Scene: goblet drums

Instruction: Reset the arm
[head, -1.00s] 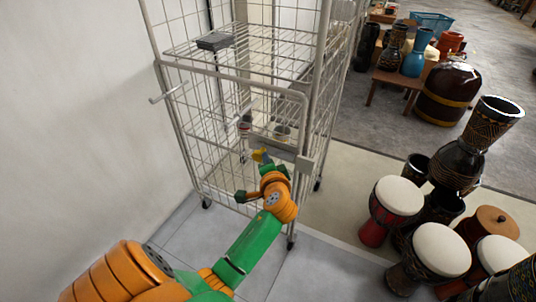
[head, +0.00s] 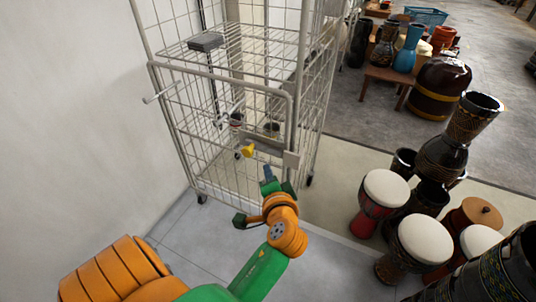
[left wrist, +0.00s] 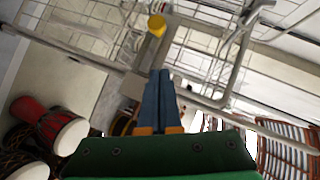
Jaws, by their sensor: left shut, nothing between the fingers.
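My left arm reaches in from the lower left in the head view. Its gripper (head: 268,172) is in front of the lower part of a wire cage trolley (head: 292,110). In the left wrist view the two blue fingers (left wrist: 158,98) lie together with nothing between them. A yellow piece (head: 248,151) on the trolley front is just beyond the fingertips, and there is a gap between them. It also shows in the left wrist view (left wrist: 157,25). My right gripper is in neither view.
Several goblet drums stand at the right, including a red one with a white head (head: 380,195). A low wooden table (head: 395,76) with more drums is at the back. A plain wall (head: 70,110) is at the left. A dark flat box (head: 206,41) lies on the trolley's upper shelf.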

